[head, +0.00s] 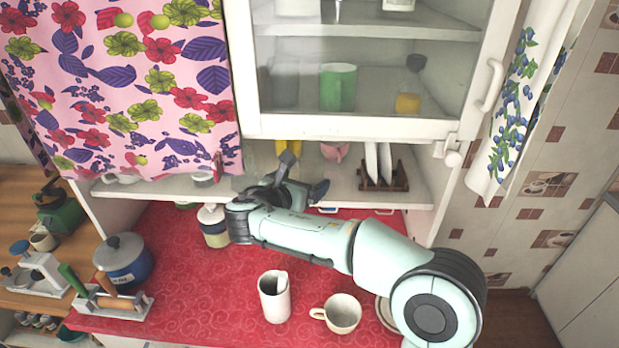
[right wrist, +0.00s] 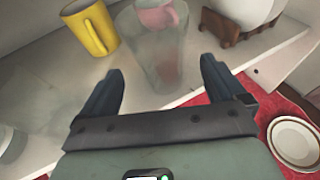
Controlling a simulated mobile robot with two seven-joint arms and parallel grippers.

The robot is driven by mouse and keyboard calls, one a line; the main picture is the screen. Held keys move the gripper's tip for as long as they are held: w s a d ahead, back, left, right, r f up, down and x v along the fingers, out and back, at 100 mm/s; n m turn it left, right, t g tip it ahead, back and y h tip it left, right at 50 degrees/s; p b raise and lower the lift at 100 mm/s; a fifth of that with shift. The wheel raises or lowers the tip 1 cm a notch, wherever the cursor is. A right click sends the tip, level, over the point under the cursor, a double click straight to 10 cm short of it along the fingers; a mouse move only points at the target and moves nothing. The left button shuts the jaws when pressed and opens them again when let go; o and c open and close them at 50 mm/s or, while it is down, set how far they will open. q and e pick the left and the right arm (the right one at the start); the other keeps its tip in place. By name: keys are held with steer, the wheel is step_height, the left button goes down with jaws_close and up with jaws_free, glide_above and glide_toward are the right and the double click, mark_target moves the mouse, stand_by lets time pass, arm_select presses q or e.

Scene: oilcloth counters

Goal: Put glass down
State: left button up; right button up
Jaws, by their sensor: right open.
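A clear glass (right wrist: 156,58) shows in the right wrist view at the front of the white shelf, just ahead of and partly between my fingers. Its outline is faint, and I cannot tell whether its base rests fully on the shelf. My right gripper (right wrist: 162,70) is open, with a finger to each side and no visible grip on the glass. In the head view my right gripper (head: 303,176) reaches to the shelf under the cabinet. The glass is hard to make out there. My left gripper is not in view.
On the shelf (right wrist: 285,52) are a yellow mug (right wrist: 90,28), a pink cup (right wrist: 157,14) and a plate rack (head: 384,178). Below, the red counter (head: 190,285) holds a jar (head: 214,230), a white cup (head: 274,298), a cream mug (head: 343,313) and a blue pot (head: 124,265).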

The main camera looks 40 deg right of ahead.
steer(key=v, duration=0.7)
steer(key=shift+d, duration=0.1)
